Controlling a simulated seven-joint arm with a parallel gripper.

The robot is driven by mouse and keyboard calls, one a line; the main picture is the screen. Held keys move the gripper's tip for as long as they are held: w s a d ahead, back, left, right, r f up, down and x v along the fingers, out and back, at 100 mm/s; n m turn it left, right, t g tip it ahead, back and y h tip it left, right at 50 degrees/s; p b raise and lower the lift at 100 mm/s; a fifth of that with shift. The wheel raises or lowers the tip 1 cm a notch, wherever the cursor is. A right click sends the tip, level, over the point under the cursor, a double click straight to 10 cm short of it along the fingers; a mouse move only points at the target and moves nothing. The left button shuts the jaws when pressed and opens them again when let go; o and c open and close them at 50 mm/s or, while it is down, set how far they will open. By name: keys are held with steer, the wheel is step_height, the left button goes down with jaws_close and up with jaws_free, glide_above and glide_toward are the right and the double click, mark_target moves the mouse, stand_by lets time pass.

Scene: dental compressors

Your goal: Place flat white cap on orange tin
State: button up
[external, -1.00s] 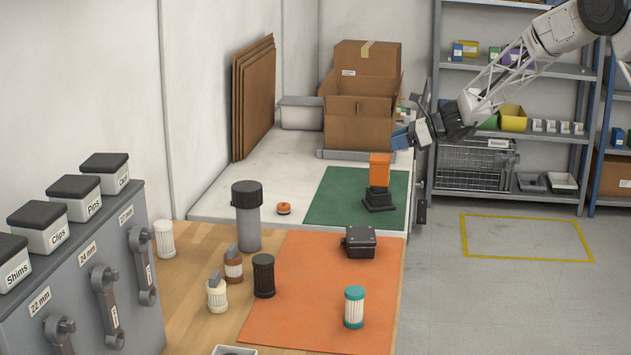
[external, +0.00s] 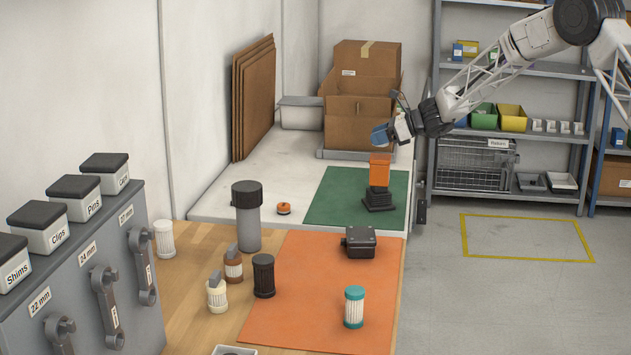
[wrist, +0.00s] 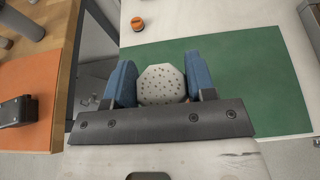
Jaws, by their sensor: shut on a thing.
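My gripper (external: 381,135) has blue fingers and hangs just above the orange tin (external: 379,168), apart from it. The tin is a squarish orange body on a black stepped base on the green mat. In the wrist view my gripper (wrist: 161,78) is shut on the flat white cap (wrist: 162,86), a pale, many-sided piece with small dark specks, held between the fingers. In the external view the cap cannot be made out.
A small round orange piece (external: 284,208) lies on the white bench left of the green mat (external: 330,195); it also shows in the wrist view (wrist: 137,23). Cardboard boxes (external: 358,130) stand behind. A black case (external: 359,242) and a teal-topped canister (external: 354,308) are on the orange mat (external: 300,290).

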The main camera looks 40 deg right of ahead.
mark_target(387, 145)
steer(key=shift+f, duration=1.7)
steer(key=shift+f, duration=0.15)
steer(key=o, duration=0.9)
steer(key=shift+v, duration=6)
